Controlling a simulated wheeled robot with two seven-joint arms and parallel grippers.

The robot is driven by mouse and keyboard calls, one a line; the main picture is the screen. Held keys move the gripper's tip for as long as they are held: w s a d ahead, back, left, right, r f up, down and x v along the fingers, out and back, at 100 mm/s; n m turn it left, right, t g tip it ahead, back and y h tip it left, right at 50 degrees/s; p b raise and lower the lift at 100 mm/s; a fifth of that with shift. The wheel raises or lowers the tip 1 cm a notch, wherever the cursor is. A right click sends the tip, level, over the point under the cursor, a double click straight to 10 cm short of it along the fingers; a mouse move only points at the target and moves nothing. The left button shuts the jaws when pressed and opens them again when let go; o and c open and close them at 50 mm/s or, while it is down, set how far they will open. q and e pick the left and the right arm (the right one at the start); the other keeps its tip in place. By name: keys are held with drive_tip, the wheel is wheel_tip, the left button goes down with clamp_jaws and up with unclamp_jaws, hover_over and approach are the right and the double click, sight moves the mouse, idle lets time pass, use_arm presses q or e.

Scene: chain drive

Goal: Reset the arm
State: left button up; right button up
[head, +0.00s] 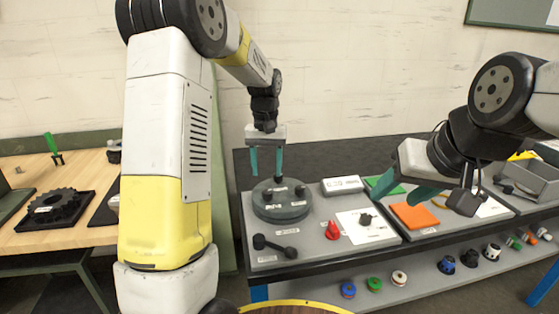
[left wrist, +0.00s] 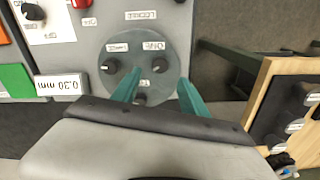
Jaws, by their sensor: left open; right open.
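My left gripper (head: 267,161) is open, pointing down over a round grey base with several black knobs (head: 281,212) on the grey workbench. In the left wrist view its teal fingers (left wrist: 160,92) stand apart above the round base (left wrist: 148,62), with nothing between them. Whether the fingertips touch it I cannot tell. My right gripper (head: 408,193) is open and tilted, over the green and orange pads on the bench. Nothing shows between its fingers, though part of it is hidden by its own body.
A black handle (head: 275,246), a red knob (head: 332,231), a grey block (head: 343,186) and an orange pad (head: 415,216) lie on the bench. Several coloured parts sit on the shelf below. A wooden table (head: 84,162) with a black gear (head: 57,207) stands at left.

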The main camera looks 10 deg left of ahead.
use_arm(q)
drive_tip(key=s+r+t+h, duration=0.1)
drive_tip(key=s+r+t, duration=0.2)
drive_tip(key=s+r, duration=0.9)
drive_tip(key=s+m+t+h, duration=0.1)
drive_tip(key=s+t, duration=0.2)
drive_tip(key=s, duration=1.1)
drive_tip(key=shift+m, duration=0.3)
drive_tip(key=shift+c, duration=0.4)
